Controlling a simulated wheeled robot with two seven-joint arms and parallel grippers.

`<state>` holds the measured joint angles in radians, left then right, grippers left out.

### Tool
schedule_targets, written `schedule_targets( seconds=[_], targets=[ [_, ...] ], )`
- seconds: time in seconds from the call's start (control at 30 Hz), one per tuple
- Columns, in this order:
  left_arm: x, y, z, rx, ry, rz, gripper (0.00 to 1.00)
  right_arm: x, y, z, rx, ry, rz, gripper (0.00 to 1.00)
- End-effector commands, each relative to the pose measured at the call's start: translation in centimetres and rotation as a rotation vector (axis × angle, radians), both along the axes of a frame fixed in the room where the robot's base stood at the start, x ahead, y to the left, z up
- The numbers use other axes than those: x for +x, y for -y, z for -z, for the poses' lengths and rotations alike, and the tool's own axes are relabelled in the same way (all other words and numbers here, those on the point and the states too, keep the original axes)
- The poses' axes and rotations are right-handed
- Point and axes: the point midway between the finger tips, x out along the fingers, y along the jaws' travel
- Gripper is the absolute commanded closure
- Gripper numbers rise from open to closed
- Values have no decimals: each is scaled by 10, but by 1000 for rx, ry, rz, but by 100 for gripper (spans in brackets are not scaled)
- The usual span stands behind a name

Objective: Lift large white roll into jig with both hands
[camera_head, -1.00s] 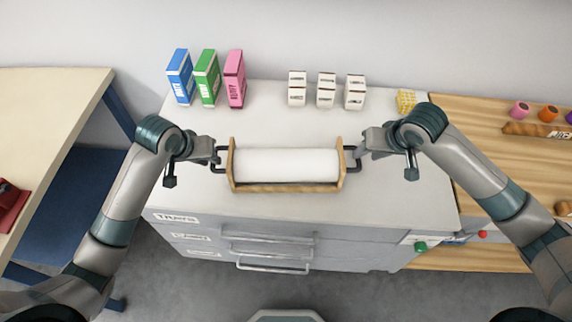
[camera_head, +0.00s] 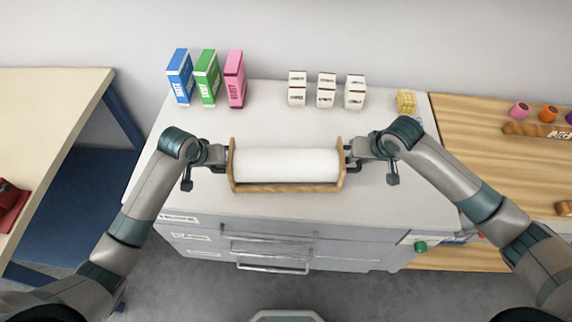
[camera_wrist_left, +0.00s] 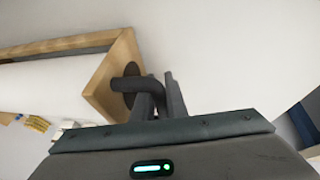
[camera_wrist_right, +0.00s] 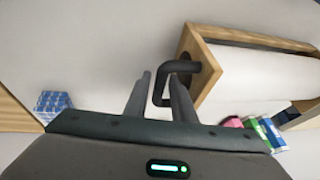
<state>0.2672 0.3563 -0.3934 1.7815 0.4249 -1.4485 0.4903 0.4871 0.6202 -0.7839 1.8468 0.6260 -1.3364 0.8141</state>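The large white roll (camera_head: 287,165) lies lengthwise in a wooden frame (camera_head: 290,188) on the grey cabinet top. The frame has upright end plates with black bent handles. My left gripper (camera_head: 219,156) is at the frame's left end; in the left wrist view its fingers (camera_wrist_left: 160,95) are close together with the left black handle (camera_wrist_left: 126,84) between them. My right gripper (camera_head: 355,150) is at the right end; in the right wrist view its fingers (camera_wrist_right: 160,95) are apart, one on each side of the right black handle (camera_wrist_right: 180,66). No separate jig is identifiable.
Blue (camera_head: 180,77), green (camera_head: 207,78) and pink (camera_head: 235,79) boxes stand at the back left. Small white boxes (camera_head: 326,90) stand at the back middle, with a yellow patterned block (camera_head: 406,101) to their right. The cabinet top (camera_head: 270,120) behind the roll is clear.

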Motion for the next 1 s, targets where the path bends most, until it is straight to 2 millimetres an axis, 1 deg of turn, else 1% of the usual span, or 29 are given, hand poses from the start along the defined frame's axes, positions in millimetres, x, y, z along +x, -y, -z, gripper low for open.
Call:
schedule_targets(
  seconds=[0.03,0.07,0.1,1.0],
  targets=[
    [0,0,0,0,0,0,100,0,0,0,0,0,0,90],
    [0,0,0,0,0,0,100,0,0,0,0,0,0,97],
    [0,0,0,0,0,0,100,0,0,0,0,0,0,100],
    [0,0,-1,0,1,0,100,0,0,0,-1,0,0,100]
  ],
)
